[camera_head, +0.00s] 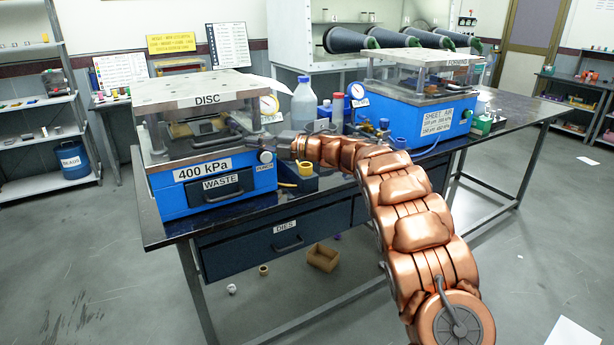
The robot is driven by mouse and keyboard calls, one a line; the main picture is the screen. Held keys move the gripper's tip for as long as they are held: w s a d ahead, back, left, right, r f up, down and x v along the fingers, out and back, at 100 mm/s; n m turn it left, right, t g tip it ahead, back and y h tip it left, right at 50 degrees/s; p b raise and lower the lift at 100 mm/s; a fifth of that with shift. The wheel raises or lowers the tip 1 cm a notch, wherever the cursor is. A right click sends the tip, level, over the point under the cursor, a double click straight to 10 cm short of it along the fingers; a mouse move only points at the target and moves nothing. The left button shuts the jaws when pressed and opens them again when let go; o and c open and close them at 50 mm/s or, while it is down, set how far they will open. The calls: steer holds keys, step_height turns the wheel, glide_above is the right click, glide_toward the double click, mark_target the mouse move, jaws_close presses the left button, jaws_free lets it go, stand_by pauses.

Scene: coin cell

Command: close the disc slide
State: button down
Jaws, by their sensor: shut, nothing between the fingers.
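The disc press (215,150) is a blue and steel machine at the left end of the bench, with a "DISC" label on its top plate and "400 kPa" on its front. My gripper (264,142) is shut and empty at the press's right side, above the white round knob (265,156). My copper arm reaches it from the lower right. The slide itself is hard to make out. Dark and brownish parts (205,127) show in the gap under the top plate. I cannot tell whether the gripper touches the press or how far the slide stands out.
The blue "FORMING" press (415,112) stands at the right on the dark bench (330,185). A clear bottle (304,103), a gauge (269,104) and a yellow cup (306,169) are close to my gripper. A "WASTE" drawer (222,190) is below the press front. A small brown box (322,257) lies on the floor.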

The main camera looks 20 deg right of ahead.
steer(key=shift+w+d+r, duration=0.1)
steer(key=shift+w+r, duration=0.1)
steer(key=shift+r, duration=0.05)
stand_by(0.3)
steer(key=shift+s, duration=0.1)
